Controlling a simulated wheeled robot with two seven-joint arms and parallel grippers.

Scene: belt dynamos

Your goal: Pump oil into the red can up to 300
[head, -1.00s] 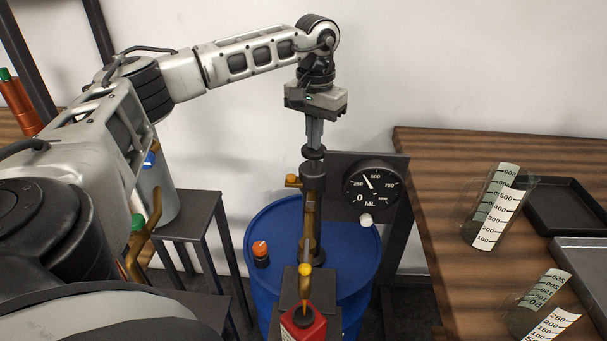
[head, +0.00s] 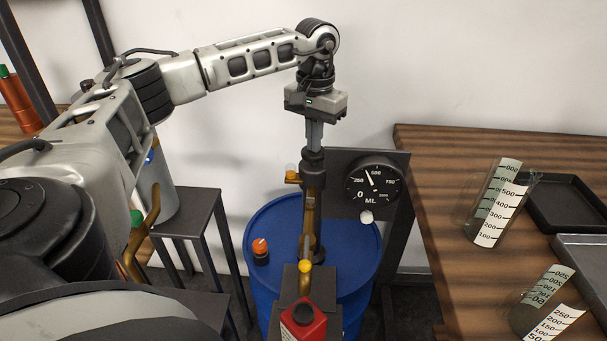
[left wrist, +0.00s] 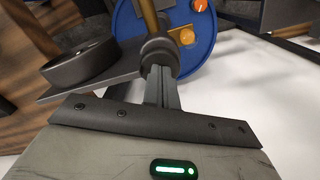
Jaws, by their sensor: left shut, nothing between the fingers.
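The red can (head: 303,325) stands at the bottom of the head view, below the yellow-tipped spout (head: 305,267). The upright brown pump (head: 311,212) with a dark collar stands at the blue drum (head: 265,222). Its dark top also shows in the left wrist view (left wrist: 159,55). My left gripper (head: 314,146) points down with its shut fingers at the pump's top, seemingly touching it, with nothing between them. The round gauge (head: 373,183), marked ML, has its needle between 250 and 500. The oil level inside the can is hidden. My right gripper is out of view.
An orange cap (head: 260,248) sits on the drum. A wooden table (head: 445,215) on the right bears clear graduated vessels (head: 497,207) and dark trays (head: 567,205). A grey container (head: 160,190) stands on a dark stand at left.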

